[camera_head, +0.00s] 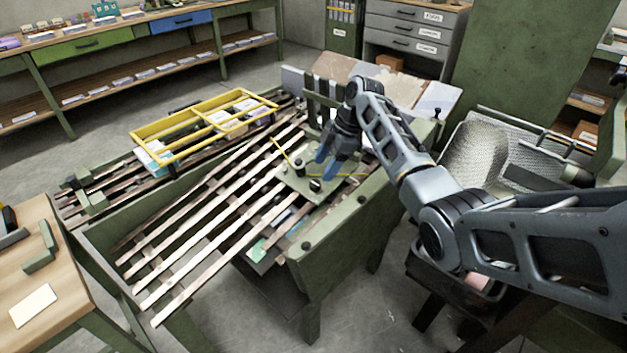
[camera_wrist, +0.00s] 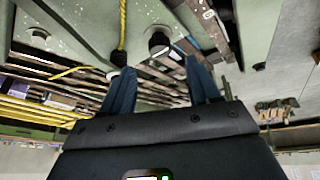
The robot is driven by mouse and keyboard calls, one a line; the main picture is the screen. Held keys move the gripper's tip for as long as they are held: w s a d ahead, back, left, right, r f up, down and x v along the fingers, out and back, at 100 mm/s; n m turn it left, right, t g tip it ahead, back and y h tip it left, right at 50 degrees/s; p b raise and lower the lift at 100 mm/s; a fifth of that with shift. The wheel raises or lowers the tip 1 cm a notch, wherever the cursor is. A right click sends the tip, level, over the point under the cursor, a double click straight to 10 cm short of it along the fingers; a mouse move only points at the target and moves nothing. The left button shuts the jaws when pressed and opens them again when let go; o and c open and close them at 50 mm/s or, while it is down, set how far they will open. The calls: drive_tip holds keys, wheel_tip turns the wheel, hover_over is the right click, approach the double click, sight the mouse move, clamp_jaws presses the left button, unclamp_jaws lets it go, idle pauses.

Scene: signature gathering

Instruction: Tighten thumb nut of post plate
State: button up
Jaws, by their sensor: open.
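The green post plate (camera_head: 292,186) lies on the slatted rack in the head view. A black-topped thumb nut (camera_head: 315,185) stands near its front edge, and a dark post (camera_head: 299,168) is behind it with a yellow strip close by. My gripper (camera_head: 321,160) is open, its blue fingers just above and behind the nut. In the wrist view, a black knob with a pale collar (camera_wrist: 158,42) shows beyond the gap between the open fingertips (camera_wrist: 160,66). I see nothing held. A second dark knob (camera_wrist: 118,58) sits by the left fingertip, near a yellow cord.
The slatted rack (camera_head: 190,240) spans a green frame. A yellow frame (camera_head: 205,122) lies on the far left part. Tilted boards (camera_head: 400,85) stand behind my gripper. A wire-mesh bin (camera_head: 480,150) is to the right, and a wooden table (camera_head: 50,265) is at front left.

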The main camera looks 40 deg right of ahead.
sight(315, 183)
drive_tip(key=x, duration=0.6)
drive_tip(key=c, duration=1)
